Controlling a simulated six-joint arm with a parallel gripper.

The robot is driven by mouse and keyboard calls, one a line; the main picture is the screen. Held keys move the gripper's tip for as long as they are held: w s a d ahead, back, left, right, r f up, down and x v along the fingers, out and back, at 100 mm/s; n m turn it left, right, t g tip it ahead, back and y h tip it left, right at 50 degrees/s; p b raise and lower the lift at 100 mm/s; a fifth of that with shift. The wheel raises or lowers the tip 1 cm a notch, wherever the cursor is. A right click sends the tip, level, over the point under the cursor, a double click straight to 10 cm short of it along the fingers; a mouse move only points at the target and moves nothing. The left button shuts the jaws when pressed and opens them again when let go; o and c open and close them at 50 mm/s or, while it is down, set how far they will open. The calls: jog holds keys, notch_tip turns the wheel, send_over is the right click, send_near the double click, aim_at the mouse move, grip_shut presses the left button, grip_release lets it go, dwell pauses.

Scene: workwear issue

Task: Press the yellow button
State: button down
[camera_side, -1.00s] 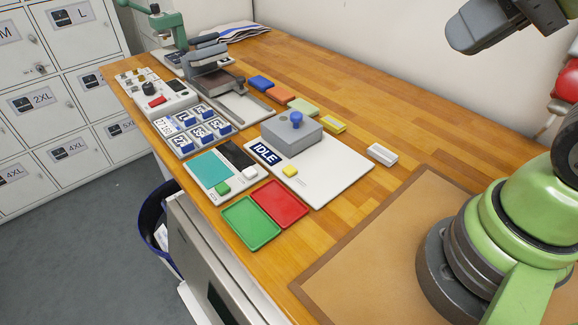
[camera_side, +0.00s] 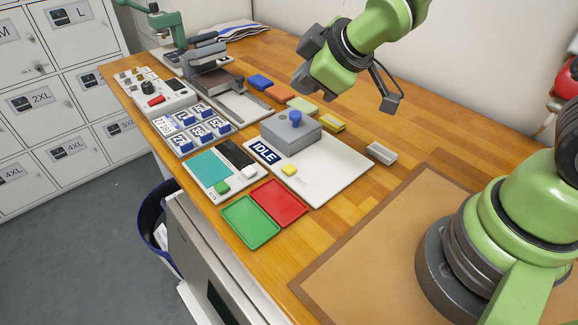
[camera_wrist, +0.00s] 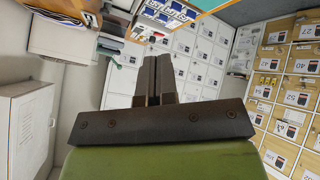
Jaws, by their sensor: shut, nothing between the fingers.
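The yellow button (camera_side: 289,169) is a small raised block on a white board, beside a dark blue display reading IDLE (camera_side: 265,153). A grey box with a blue knob (camera_side: 296,118) stands behind it on the same board. In the side view my gripper (camera_side: 301,78) is in the air above the far side of the table, up and to the right of the button and well apart from it. In the wrist view its two dark fingers (camera_wrist: 154,62) are together with nothing between them. I cannot make out the button in the wrist view.
A red tray (camera_side: 280,203) and a green tray (camera_side: 250,222) lie in front of the board. Left is a panel with green and white buttons (camera_side: 222,187). Coloured blocks (camera_side: 333,124) line the back; a small white block (camera_side: 382,153) lies right.

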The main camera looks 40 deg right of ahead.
aim_at(288, 170)
notch_tip(288, 170, down, 6)
jog(key=w+a+n, duration=0.1)
jog(key=a+n, duration=0.1)
jog(key=n, duration=0.1)
jog(key=shift+w+f+n+y, duration=0.15)
jog(key=shift+w+n+y, duration=0.2)
jog(key=shift+n+y, duration=0.05)
jog(key=shift+a+f, duration=0.1)
jog(key=shift+f, duration=4.3)
jog(key=shift+f, duration=0.4)
jog(key=shift+f, duration=0.45)
jog(key=shift+r, duration=0.9)
